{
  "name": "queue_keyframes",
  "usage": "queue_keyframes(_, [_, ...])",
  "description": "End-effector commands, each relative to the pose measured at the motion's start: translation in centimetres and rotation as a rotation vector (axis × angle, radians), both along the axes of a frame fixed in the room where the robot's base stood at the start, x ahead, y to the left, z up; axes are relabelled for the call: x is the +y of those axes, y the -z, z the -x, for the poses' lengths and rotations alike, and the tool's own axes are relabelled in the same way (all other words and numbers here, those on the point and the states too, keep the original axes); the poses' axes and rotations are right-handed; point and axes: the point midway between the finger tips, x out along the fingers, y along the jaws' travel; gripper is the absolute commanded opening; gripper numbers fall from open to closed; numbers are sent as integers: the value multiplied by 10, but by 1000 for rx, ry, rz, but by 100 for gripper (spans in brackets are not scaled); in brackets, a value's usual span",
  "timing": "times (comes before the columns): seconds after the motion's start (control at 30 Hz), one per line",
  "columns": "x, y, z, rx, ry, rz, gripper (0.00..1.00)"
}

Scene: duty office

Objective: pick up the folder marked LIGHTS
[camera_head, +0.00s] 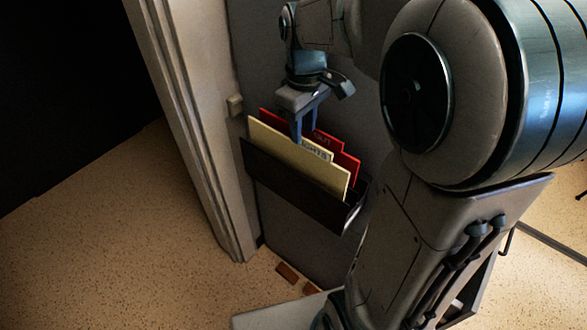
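A cream folder (270,145) stands tilted in a dark wall-mounted holder (290,190). A pale tab at its top edge carries lettering that reads "IGHTS"; its first letter is hidden by my gripper. My gripper (303,134) points down at the folders' top edges, just left of the visible lettering. One finger shows in front of the cream folder's upper edge, and the other is partly overlapped. Whether the fingers touch or clasp the folder cannot be told.
A red folder (349,168) stands behind the cream one, with partly hidden lettering ending in "OUT". A door frame (195,110) is left of the holder, with a dark opening beyond. Small brown pieces (287,273) lie low beneath the holder. Speckled floor (110,240) at left is clear.

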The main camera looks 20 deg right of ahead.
Motion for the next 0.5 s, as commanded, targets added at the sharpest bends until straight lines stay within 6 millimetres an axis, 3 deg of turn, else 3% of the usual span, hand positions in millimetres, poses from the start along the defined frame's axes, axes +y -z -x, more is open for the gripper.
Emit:
queue_keyframes(0.27, [1,23,-1,1,1,0,32])
queue_keyframes(0.5, [2,59,-4,4,2,-1,32])
